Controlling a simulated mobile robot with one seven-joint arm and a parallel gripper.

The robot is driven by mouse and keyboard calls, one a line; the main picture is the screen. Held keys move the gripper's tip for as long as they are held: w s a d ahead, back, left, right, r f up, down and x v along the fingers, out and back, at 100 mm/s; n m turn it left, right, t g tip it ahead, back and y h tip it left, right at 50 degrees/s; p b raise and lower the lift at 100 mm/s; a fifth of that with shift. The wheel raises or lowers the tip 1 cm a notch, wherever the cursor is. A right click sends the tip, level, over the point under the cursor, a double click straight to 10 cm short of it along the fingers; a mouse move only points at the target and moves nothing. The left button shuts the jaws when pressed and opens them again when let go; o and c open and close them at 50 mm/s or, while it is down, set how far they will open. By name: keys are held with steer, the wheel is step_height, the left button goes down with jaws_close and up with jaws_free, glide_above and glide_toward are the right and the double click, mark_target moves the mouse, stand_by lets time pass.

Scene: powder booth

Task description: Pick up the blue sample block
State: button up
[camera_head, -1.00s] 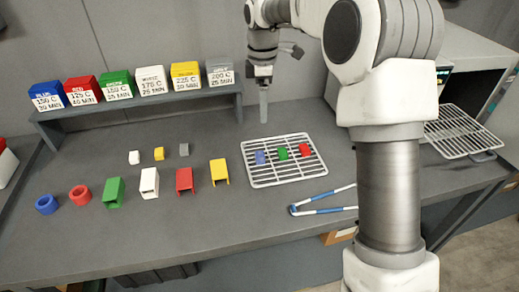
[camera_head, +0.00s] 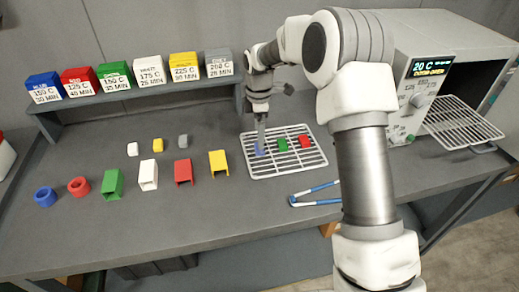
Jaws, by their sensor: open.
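The blue sample block (camera_head: 259,149) lies on the left part of a wire rack (camera_head: 287,170) on the bench. A green block (camera_head: 282,144) and a red block (camera_head: 304,141) lie to its right on the same rack. My gripper (camera_head: 261,142) points down at the blue block, with its fingertips at or just above it, and partly hides it. The jaws are open, though the gap between the fingers is too small to make out. I cannot tell whether the fingers touch the block.
Blue-handled tongs (camera_head: 313,196) lie in front of the rack. An oven (camera_head: 440,75) stands at the right with a wire shelf (camera_head: 462,125) sticking out. Coloured bins (camera_head: 111,81) line a raised shelf at the back. Several small coloured parts stand on the bench at left.

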step_height(320, 180, down, 5)
steer(key=shift+f, duration=0.15)
steer(key=shift+c, duration=0.3)
jaws_close()
